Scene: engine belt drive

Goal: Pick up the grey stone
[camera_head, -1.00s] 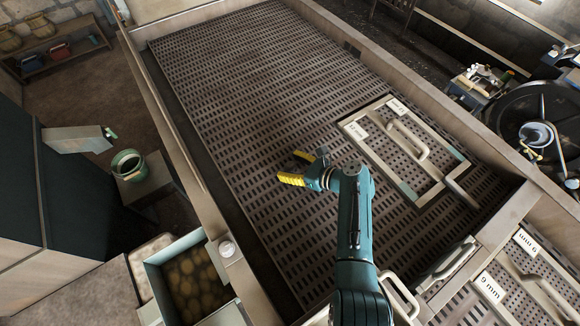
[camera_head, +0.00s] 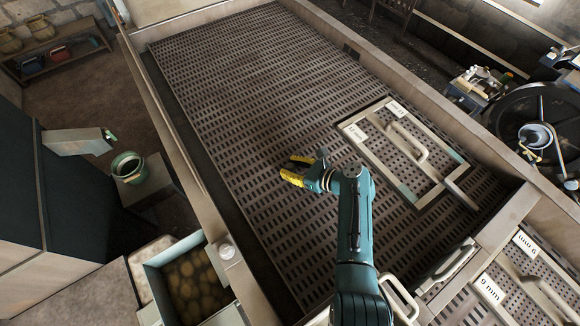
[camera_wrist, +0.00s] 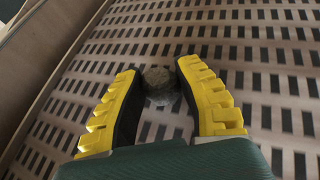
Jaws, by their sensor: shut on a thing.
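The grey stone (camera_wrist: 158,78) shows in the wrist view as a small roundish lump between the fingertips of my gripper (camera_wrist: 155,74). The yellow-padded fingers are shut on it, one on each side. In the head view my gripper (camera_head: 288,169) is over the slotted deck, left of the framed panel, with its fingers pointing left. The stone cannot be made out in the head view. How high it is above the deck is hard to tell.
The slotted deck (camera_head: 250,80) is wide and clear, with raised wooden edges. A framed panel with a handle (camera_head: 407,140) lies right of my gripper. A bin of round brown things (camera_head: 190,280) stands at the lower left. A large dark wheel (camera_head: 530,115) is at the right.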

